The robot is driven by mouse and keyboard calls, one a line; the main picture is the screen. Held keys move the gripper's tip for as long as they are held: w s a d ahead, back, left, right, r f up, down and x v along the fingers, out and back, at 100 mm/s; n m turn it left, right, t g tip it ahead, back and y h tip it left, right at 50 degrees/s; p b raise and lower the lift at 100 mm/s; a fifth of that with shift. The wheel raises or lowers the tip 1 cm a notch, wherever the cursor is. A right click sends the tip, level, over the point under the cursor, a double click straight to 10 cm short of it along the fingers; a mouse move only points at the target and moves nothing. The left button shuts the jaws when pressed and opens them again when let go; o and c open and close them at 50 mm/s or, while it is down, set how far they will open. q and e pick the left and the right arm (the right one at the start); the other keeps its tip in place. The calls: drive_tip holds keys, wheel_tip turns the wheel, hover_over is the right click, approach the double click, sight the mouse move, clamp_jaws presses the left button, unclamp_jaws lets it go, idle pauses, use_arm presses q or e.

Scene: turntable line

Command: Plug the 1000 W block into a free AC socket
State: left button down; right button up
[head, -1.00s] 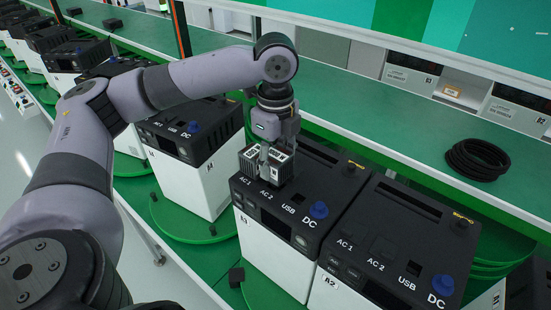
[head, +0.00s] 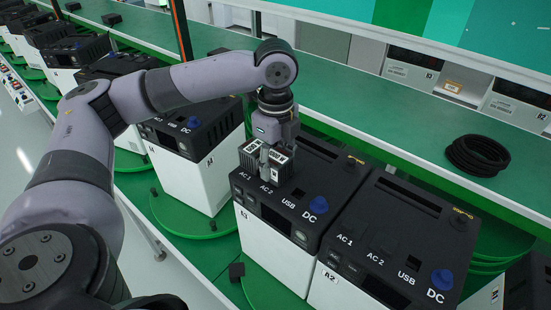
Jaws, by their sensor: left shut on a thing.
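My left gripper (head: 268,146) is shut on a dark block (head: 281,163) with a pale label on top. The block is low over the AC 1 and AC 2 area of the middle power station (head: 285,205), just behind those labels. The fingers and block hide the sockets there, and I cannot tell whether the block is seated. A second dark, white-labelled shape (head: 249,156) shows left of the fingers; I cannot tell whether it is a separate block. The wattage is too small to read. On station A2 (head: 390,245), at right, AC 1 and AC 2 look empty. My right gripper is not in view.
Blue plugs sit at DC on the middle station (head: 318,205) and on A2 (head: 441,280). More stations (head: 195,145) line the green line to the left. A black cable coil (head: 477,156) lies on the green shelf behind (head: 400,125), which is mostly clear.

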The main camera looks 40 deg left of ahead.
use_arm(q)
drive_tip(key=shift+f, duration=0.25)
drive_tip(key=c, duration=0.8)
unclamp_jaws()
drive_tip(key=shift+o, duration=0.2)
drive_tip(key=shift+f, duration=0.1)
wheel_tip(320, 180, up, 12)
drive_tip(key=shift+r, duration=0.1)
